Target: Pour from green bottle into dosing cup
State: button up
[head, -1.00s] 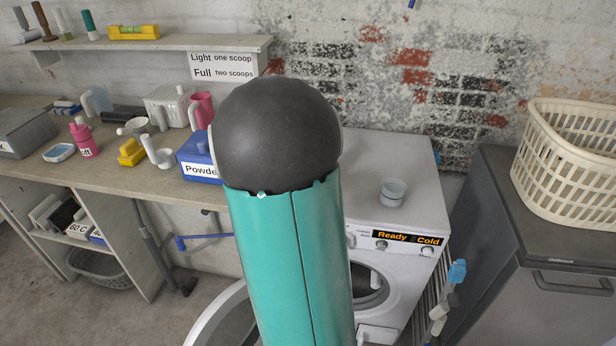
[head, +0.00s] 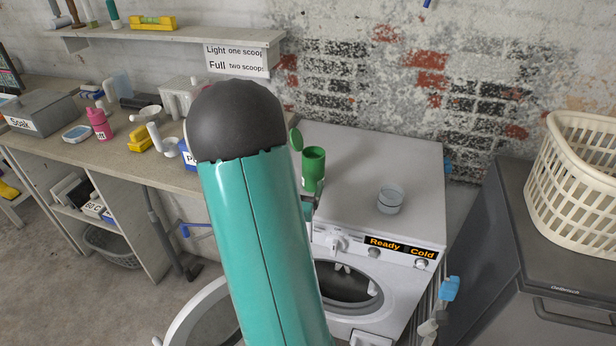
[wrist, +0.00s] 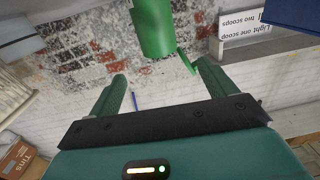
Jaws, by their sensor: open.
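The green bottle (head: 313,170) stands upright on the left part of the washing machine's top, its round green lid (head: 296,139) swung open to the left. The dosing cup (head: 390,201), small, clear and grey-blue, stands to its right near the machine's front edge. In the head view my arm hides most of my gripper, which is at the bottle's lower front. In the wrist view my gripper (wrist: 162,70) is open, with nothing visible between its fingers. The green bottle (wrist: 153,28) shows upside down just beyond the fingertips, apart from them.
The washing machine (head: 420,165) has clear top around the cup; its door hangs open below. A grey cabinet (head: 490,215) with a white basket (head: 575,170) stands right. The left bench (head: 75,155) holds a pink bottle (head: 99,124) and other items. A shelf (head: 180,40) hangs above.

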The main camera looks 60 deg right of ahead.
aim_at(311, 163)
jog(key=x, duration=0.8)
jog(key=shift+s+d, duration=0.2)
jog(key=shift+d, duration=0.1)
jog(key=shift+x, duration=2.7)
jog(key=shift+r, duration=0.15)
jog(key=c, duration=1.5)
